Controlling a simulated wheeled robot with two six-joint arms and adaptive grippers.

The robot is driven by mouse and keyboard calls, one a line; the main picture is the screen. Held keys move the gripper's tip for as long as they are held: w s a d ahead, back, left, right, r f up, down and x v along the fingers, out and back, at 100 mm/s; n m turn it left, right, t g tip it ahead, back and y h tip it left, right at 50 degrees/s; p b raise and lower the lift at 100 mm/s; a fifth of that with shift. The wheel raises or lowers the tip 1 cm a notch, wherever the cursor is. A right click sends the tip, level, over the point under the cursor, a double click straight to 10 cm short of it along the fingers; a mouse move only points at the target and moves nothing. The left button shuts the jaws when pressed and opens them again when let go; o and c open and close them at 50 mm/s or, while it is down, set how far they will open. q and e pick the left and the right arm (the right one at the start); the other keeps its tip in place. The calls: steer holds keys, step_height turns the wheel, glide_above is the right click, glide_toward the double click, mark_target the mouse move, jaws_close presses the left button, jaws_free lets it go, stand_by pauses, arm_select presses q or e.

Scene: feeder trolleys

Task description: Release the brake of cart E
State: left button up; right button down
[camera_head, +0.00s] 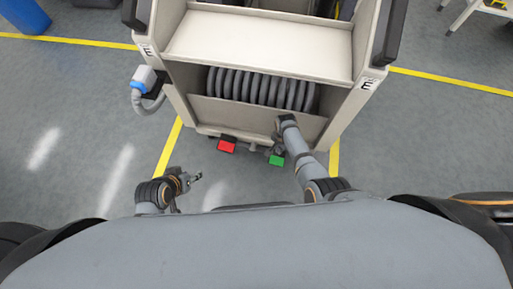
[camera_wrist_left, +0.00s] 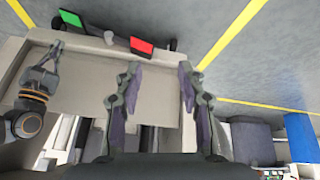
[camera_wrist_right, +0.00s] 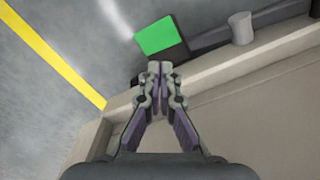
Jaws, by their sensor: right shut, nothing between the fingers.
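Cart E (camera_head: 258,47) stands straight ahead, with an "E" label on each side post. Low on its front are a red pedal (camera_head: 227,146) and a green pedal (camera_head: 276,160). My right gripper (camera_head: 279,150) is shut and empty, just by the green pedal. In the right wrist view, the shut fingertips (camera_wrist_right: 160,68) lie just below the green pedal (camera_wrist_right: 160,36) in the picture; whether they touch cannot be told. My left gripper (camera_head: 197,178) is in front of the cart, below and left of the red pedal. In the left wrist view its fingers (camera_wrist_left: 158,68) are apart and empty.
A coiled grey hose (camera_head: 262,88) sits in the cart's lower bay. A blue-and-white connector (camera_head: 144,77) on a grey hose hangs at the cart's left side. Yellow lines (camera_head: 168,150) mark the floor. A blue bin (camera_head: 24,15) stands far left. Floor left of the cart is clear.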

arm_select(q)
steer(key=s+r+g+p, duration=0.1)
steer(key=s+a+r+g+p, duration=0.1)
steer(key=p, duration=0.1)
steer(key=shift+s+r+g, duration=0.15)
steer(key=shift+s+g, duration=0.25)
stand_by(0.4)
